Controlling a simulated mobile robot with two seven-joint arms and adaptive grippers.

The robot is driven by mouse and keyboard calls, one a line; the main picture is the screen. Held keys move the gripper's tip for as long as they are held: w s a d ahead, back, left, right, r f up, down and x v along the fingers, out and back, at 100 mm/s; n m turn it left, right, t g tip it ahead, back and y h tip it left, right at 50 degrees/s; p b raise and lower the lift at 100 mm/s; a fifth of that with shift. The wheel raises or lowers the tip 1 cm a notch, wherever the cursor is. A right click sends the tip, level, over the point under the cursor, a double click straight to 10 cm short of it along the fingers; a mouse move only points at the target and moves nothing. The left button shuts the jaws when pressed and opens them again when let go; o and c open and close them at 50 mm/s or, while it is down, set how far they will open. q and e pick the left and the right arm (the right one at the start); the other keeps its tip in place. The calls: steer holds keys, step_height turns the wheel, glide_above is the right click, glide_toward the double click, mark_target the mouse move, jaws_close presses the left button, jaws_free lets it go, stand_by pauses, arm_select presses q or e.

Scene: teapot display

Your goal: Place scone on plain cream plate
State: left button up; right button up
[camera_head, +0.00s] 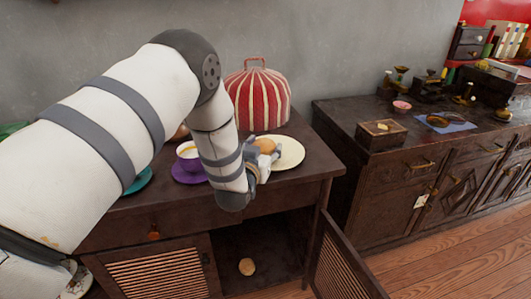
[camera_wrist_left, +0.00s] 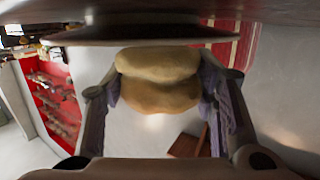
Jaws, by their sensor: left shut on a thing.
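My left gripper (camera_head: 258,162) is shut on a scone (camera_head: 265,145), a round golden-brown bun, at the left part of the plain cream plate (camera_head: 291,153). In the left wrist view the scone (camera_wrist_left: 158,78) sits between the two fingers (camera_wrist_left: 160,95), with a pale half and a browner half. A thin plate-like edge (camera_wrist_left: 150,36) runs close beside the scone there. I cannot tell whether the scone touches the plate. My left forearm hides part of the tabletop. My right gripper is not in view.
On the dark cabinet (camera_head: 315,160) stand a red striped tea cosy (camera_head: 259,95) behind the plate and a cup (camera_head: 188,152) on a purple saucer (camera_head: 186,174). A teal plate (camera_head: 140,181) is farther left. Below, an open door (camera_head: 340,270) juts out; a round tan item (camera_head: 247,267) lies inside.

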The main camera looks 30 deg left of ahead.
arm_select(q)
steer(key=shift+f, duration=0.75)
steer(key=o, duration=1.2)
steer(key=shift+c, duration=0.2)
steer(key=shift+r, duration=0.15)
